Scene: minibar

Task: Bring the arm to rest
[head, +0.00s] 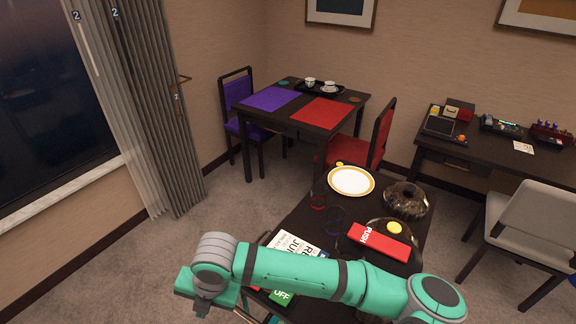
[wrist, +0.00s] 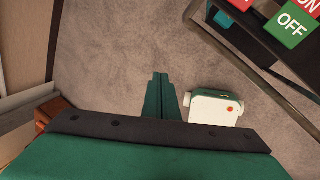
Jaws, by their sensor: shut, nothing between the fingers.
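My arm (head: 310,275) is green with grey joints and stretches from right to left across the bottom of the head view, in front of the near dark table. Its wrist end is left of that table, over the carpet. My gripper (wrist: 160,92) shows in the wrist view as two green fingers pressed together, shut and empty, pointing down over the grey carpet. In the head view the fingertips cannot be made out.
The near table (head: 300,213) bears a yellow-rimmed plate (head: 351,181), a red PUSH box (head: 383,242), and a green OFF block (wrist: 290,28). A white case (wrist: 213,108) lies right of my fingers. Open carpet (head: 215,215) lies to the left.

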